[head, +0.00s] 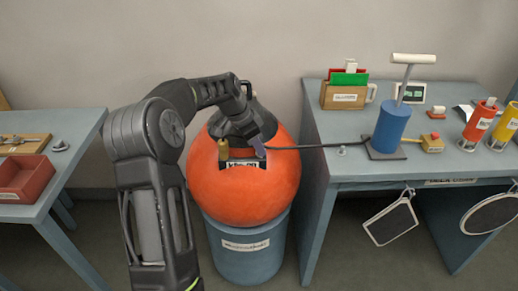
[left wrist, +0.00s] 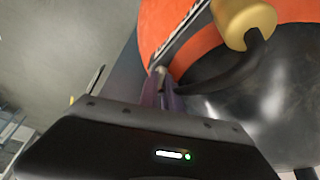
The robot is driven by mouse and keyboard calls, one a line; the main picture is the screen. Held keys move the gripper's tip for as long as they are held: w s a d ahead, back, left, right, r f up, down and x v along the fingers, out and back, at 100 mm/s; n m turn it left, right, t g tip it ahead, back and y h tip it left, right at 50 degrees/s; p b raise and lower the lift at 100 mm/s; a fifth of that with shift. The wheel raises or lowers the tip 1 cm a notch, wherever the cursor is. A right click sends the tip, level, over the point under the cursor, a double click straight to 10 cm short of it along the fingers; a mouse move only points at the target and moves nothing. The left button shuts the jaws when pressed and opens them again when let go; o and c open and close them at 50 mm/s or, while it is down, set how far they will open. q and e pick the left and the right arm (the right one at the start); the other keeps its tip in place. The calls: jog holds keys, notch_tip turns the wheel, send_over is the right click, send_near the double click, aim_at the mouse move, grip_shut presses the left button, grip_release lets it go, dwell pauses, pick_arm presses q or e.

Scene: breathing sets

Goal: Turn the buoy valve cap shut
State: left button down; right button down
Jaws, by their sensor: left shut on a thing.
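The orange buoy (head: 245,190) sits on a blue-grey drum (head: 245,255); it also shows in the left wrist view (left wrist: 155,25). My right gripper is not in view.
A black hose (head: 315,146) runs from the blue hand pump (head: 391,127) on the right table (head: 360,172) to the buoy. Orange and yellow cylinders (head: 480,120) stand farther right. A left table holds a red tray (head: 27,177). Floor shows between drum and tables.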

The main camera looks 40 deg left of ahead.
pick_arm(q)
jog(key=shift+a+m+g+h+p, duration=0.15)
jog(key=shift+m+g+h+p, duration=0.4)
jog(key=shift+m, duration=1.65)
jog(key=c, duration=1.5)
grip_release()
jog(key=shift+c, duration=0.2)
